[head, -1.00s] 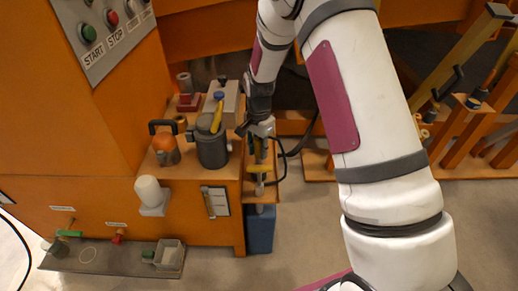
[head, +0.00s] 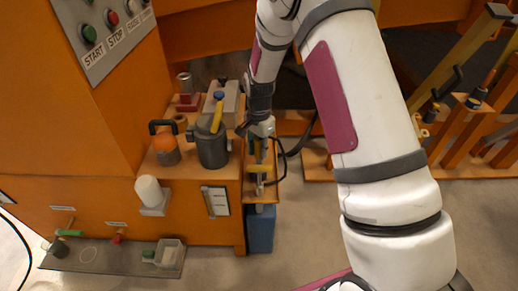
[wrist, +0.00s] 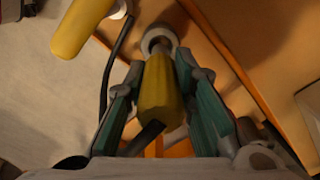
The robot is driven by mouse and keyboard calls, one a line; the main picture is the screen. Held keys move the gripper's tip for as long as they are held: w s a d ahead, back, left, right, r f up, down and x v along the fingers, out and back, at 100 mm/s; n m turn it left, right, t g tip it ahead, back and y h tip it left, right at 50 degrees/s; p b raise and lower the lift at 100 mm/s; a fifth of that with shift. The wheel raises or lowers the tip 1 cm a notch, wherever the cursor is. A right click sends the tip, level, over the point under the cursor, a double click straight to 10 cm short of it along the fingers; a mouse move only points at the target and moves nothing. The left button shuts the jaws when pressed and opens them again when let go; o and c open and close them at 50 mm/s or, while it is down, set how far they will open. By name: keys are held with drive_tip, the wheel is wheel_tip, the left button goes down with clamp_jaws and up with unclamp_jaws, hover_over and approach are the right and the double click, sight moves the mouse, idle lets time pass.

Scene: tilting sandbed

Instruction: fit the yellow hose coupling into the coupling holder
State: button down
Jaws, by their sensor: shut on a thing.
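The yellow hose coupling (wrist: 158,88) lies between the teal fingers of my gripper (wrist: 160,110) in the wrist view. My gripper is shut on it. The coupling's far end meets a pale round ring (wrist: 160,38) with a dark centre; I cannot tell whether this ring is part of the coupling or of the holder, nor how deep any fit is. In the head view my gripper (head: 260,162) is over a small orange side shelf (head: 263,193), with yellow showing at its fingers. The coupling holder cannot be told apart clearly there.
A second yellow cylinder (wrist: 80,27) is at the wrist view's upper left. A dark hose runs beside my left finger. In the head view, a grey jug (head: 212,148) and an orange-topped container (head: 165,150) stand left of my gripper. A blue bin (head: 261,230) is below the shelf.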

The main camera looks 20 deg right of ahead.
sight(259, 139)
drive_tip(key=shift+f+b, duration=1.65)
drive_tip(key=shift+f, duration=1.15)
drive_tip(key=c, duration=1.3)
unclamp_jaws()
drive_tip(key=shift+r, duration=0.15)
wheel_tip(259, 139, up, 12)
drive_tip(key=shift+f, duration=0.1)
